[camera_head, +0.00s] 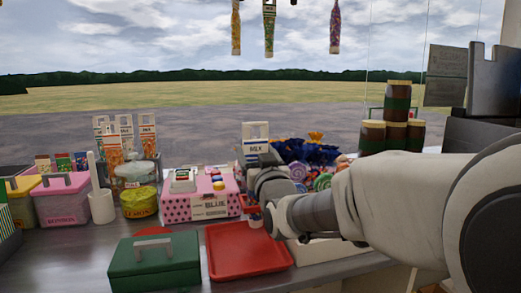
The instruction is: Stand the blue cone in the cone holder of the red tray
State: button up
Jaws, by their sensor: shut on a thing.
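The red tray (250,268) lies flat on the counter near the front middle. My arm reaches in from the right and covers part of the space behind the tray. My gripper (255,212) is over the tray's back right part, mostly hidden by my own wrist. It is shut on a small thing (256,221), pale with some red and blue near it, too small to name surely. I cannot make out the blue cone for certain. The cone holder is not clearly visible; my wrist may hide it.
A green box (153,265) with a handle stands left of the tray. A pink spotted box (182,207) labelled BLUE stands behind it. Farther left are a yellow tin (138,203), a white cup (101,208) and a pink box (62,205). Wrapped sweets (322,181) lie behind my wrist.

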jog(key=shift+f, duration=0.1)
jog(key=shift+f, duration=0.95)
jog(key=o, duration=1.2)
jog(key=shift+s+d+r, duration=0.25)
jog(key=shift+s+r, duration=0.05)
jog(key=shift+s, duration=0.65)
jog(key=shift+s+d+r, duration=0.3)
jog(key=shift+s+r, duration=0.05)
jog(key=shift+s, duration=0.65)
jog(key=shift+s+d+r, duration=0.25)
jog(key=shift+s+r, duration=0.05)
jog(key=shift+s, duration=0.65)
